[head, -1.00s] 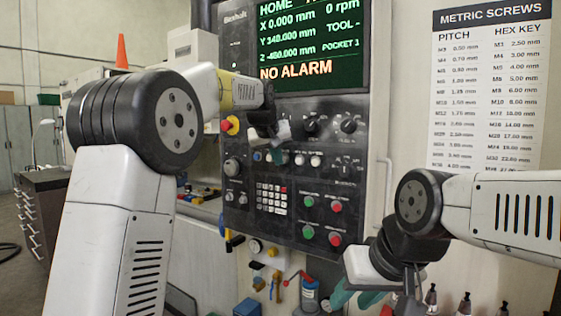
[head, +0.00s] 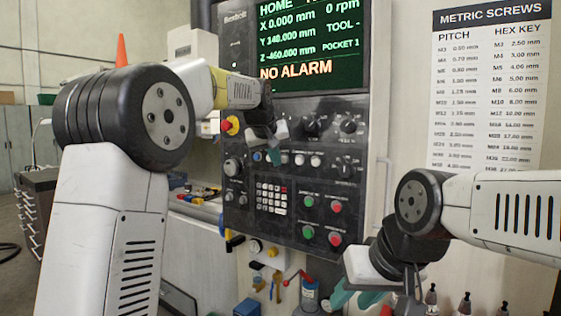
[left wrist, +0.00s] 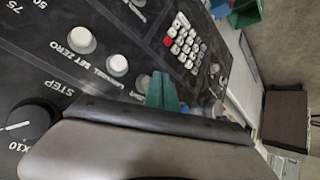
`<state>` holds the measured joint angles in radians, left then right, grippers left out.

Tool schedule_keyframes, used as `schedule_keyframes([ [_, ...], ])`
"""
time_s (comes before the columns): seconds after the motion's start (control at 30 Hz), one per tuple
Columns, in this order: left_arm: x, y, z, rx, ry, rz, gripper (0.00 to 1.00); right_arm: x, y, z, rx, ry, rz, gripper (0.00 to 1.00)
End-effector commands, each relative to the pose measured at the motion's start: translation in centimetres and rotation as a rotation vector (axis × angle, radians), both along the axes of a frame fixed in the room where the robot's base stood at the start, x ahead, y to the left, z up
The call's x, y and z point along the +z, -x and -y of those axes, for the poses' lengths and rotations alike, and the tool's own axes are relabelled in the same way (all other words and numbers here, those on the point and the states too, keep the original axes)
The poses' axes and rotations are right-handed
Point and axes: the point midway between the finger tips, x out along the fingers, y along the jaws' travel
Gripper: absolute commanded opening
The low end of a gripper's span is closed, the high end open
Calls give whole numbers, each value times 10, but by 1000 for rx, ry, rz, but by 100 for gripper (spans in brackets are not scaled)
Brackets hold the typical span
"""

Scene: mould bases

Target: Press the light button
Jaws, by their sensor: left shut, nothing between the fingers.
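The control panel (head: 290,180) stands upright ahead of me with a row of small round buttons under the screen. Pale buttons (head: 300,160) show right of my left gripper (head: 273,156), and a bluish one (head: 257,156) shows left of it. My left gripper is shut and empty, its teal fingertips (left wrist: 163,92) close to the panel face. In the left wrist view a pale button (left wrist: 143,84) beside the fingertips is partly hidden, its label unreadable. I cannot tell which is the light button or whether the fingertips touch one. My right gripper (head: 356,298) is open, low at the right.
Round knobs (head: 312,124) sit above the row. A keypad (head: 271,197) and green and red buttons (head: 336,207) are below it. A red emergency-stop button (head: 226,125) sits at the panel's left. Tools and bottles stand below the panel.

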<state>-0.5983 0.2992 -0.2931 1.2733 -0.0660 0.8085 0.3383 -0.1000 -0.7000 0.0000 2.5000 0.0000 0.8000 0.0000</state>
Motion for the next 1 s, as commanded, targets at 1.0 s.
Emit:
schedule_keyframes([
  [1.0, 0, 42, -31, 0, 0, -1, 0, 0, 0, 0, 0, 0, 0, 36],
])
